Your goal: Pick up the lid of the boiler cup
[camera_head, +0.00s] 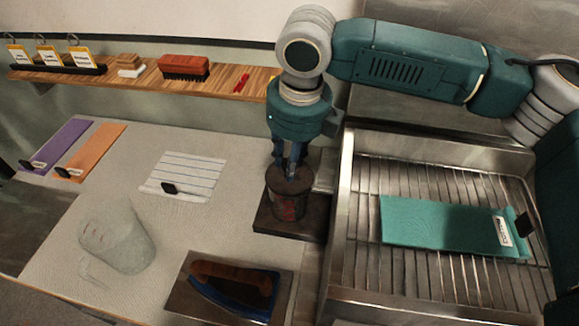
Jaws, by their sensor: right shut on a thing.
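The boiler cup (287,206) is a dark, rusty cylinder standing upright on a dark square base (267,219) near the middle of the view. Its dark lid (296,184) shows at the top. My right gripper (291,172) reaches straight down from above and is shut on the lid at the cup's top. The lid appears to be on the cup's rim; I cannot make out a gap. The gripped part is hidden by the fingers. My left gripper is not in view.
A blue tool with a brown handle (233,283) lies in front of the cup. A metal rack (400,275) with a teal cloth (440,224) is at the right. A wooden shelf (215,83) runs along the back.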

